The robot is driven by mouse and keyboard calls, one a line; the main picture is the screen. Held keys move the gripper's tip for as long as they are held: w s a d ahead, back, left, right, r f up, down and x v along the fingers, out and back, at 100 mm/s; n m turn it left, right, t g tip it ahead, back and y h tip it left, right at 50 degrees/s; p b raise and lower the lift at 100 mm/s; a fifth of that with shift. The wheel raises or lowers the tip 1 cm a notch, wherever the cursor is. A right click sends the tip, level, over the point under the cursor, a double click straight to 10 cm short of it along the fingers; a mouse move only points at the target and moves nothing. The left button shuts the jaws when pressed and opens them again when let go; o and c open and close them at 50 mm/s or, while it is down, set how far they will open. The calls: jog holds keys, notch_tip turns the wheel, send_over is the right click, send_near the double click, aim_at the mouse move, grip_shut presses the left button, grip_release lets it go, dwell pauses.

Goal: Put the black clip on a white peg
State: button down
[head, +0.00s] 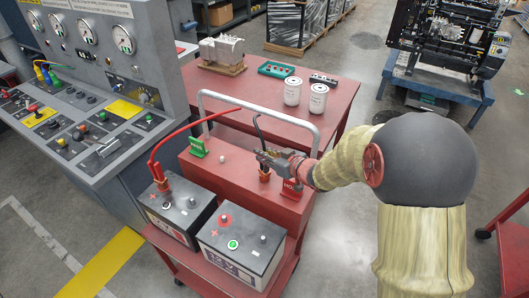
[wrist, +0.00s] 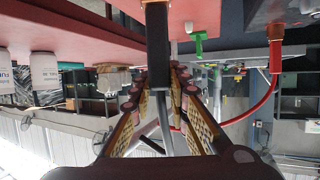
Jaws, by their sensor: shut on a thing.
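The black clip (head: 265,174) hangs below my gripper (head: 268,158), with copper-coloured jaws low and a black cable rising above. In the wrist view its dark body (wrist: 157,45) runs between the fingers of my gripper (wrist: 160,85), which are shut on it. A white peg (head: 222,158) stands on top of the red box (head: 245,187), left of the clip and apart from it. The clip is above the box's right part; I cannot tell whether its tip touches the box.
A green bracket (head: 197,147) stands left of the peg, and a red bracket (head: 292,189) stands close right of the clip. A grey handle rail (head: 258,106) arches behind. Two batteries (head: 243,243) sit in front; a red clip (head: 162,181) is on the left one.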

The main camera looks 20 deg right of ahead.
jog(key=shift+f, duration=0.15)
jog(key=c, duration=1.6)
grip_release()
jog(key=shift+f, duration=0.1)
jog(key=shift+s, duration=0.1)
jog(key=v, duration=1.2)
